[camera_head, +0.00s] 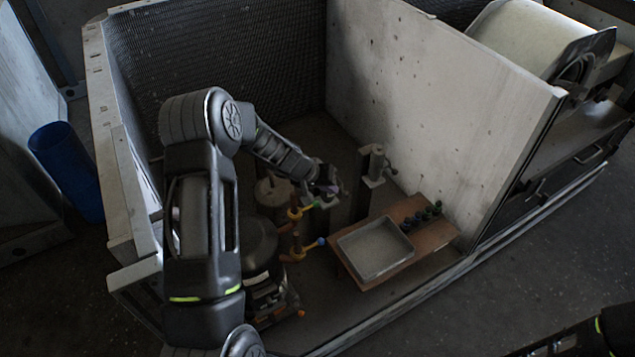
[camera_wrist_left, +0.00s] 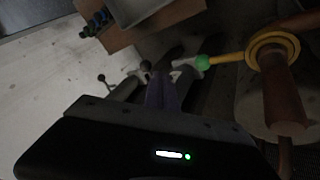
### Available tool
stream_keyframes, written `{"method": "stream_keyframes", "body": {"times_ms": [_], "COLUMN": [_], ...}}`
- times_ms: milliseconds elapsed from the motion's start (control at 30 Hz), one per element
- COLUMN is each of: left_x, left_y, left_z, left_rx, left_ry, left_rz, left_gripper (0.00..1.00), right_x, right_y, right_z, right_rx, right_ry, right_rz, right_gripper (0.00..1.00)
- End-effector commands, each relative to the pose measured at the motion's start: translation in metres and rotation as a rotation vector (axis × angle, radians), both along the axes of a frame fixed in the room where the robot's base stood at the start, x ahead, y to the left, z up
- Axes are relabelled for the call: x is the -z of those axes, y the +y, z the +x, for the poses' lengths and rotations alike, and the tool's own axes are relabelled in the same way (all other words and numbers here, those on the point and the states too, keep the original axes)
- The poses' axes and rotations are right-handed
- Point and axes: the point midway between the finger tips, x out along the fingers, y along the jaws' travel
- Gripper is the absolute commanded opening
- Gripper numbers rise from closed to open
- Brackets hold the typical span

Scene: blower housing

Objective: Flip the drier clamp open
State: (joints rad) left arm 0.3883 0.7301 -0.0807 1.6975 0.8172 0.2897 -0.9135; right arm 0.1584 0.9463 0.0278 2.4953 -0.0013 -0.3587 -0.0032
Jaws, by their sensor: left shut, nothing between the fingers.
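A grey post (camera_head: 364,195) stands inside the walled enclosure, with a small metal clamp-like fitting (camera_head: 376,163) and a short lever on top. I cannot tell for sure that this is the drier clamp or whether it is open. In the left wrist view a metal fitting with a ball-ended lever (camera_wrist_left: 103,79) shows just left of the fingers. My left gripper (camera_head: 327,186) is low in the enclosure, left of the post. Its purple fingers (camera_wrist_left: 163,90) are shut and empty; contact with the fitting cannot be told. My right gripper is out of view.
Orange valves with a green-tipped lever (camera_head: 316,204) and a blue-tipped lever (camera_head: 319,242) stand close left of the post. A grey tray (camera_head: 343,244) sits on a wooden bench (camera_head: 436,236) with several dark knobs (camera_head: 424,217). A pale wall (camera_head: 430,100) rises behind.

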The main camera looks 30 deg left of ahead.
Motion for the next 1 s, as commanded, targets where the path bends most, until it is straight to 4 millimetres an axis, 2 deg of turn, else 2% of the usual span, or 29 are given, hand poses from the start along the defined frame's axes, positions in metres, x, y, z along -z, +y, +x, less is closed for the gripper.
{"method": "stream_keyframes", "body": {"times_ms": [200,1000], "left_x": [0.0026,0.0027], "left_y": [-0.0111,-0.0134], "left_z": [0.0052,0.0064], "left_rx": [-0.001,-0.06], "left_ry": [0.001,0.0], "left_rz": [0.0,0.0], "left_gripper": [0.0,0.0], "right_x": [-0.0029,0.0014], "right_y": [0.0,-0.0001], "right_z": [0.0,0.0], "right_rx": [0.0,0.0], "right_ry": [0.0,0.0], "right_rz": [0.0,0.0], "right_gripper": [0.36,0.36]}}
